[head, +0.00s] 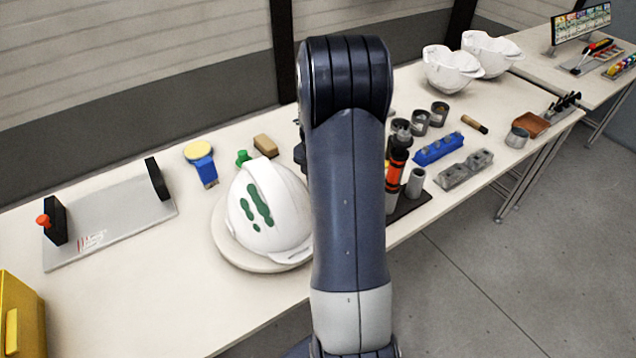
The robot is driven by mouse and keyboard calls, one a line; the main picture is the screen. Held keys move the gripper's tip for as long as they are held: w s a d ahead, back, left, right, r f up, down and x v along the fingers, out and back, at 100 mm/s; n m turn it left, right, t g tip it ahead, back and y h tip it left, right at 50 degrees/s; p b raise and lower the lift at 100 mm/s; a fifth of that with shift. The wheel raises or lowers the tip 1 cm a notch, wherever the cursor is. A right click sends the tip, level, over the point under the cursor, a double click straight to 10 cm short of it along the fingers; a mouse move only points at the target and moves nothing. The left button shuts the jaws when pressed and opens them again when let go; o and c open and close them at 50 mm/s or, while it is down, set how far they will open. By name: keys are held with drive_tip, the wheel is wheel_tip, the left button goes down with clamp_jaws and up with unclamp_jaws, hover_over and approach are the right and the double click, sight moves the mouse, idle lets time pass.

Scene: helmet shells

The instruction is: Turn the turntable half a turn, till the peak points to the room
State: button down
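A white helmet shell (283,205) with green painted patches on its near left side sits on a round cream turntable (240,259) on the long table. A raised ridge runs over the helmet's top. A flared edge of the helmet shows at its lower right, partly behind my arm; I cannot tell for sure whether it is the peak. My own dark arm rises through the middle of the view and hides the right side of the helmet and turntable. My gripper is hidden behind the arm, so its fingers do not show.
Left of the turntable are a grey plate fixture (115,228), a yellow box (20,315) and a blue-yellow tool (203,163). Right of my arm stand an orange-black tool (395,172), cups, a blue block (438,149) and white shells (452,70).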

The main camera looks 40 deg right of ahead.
drive_tip(key=shift+w, duration=0.1)
idle(0.3)
drive_tip(key=c, duration=1.2)
unclamp_jaws()
wheel_tip(320, 180, up, 11)
drive_tip(key=shift+f, duration=0.1)
wheel_tip(320, 180, down, 11)
drive_tip(key=shift+r, duration=0.1)
drive_tip(key=shift+s, duration=0.2)
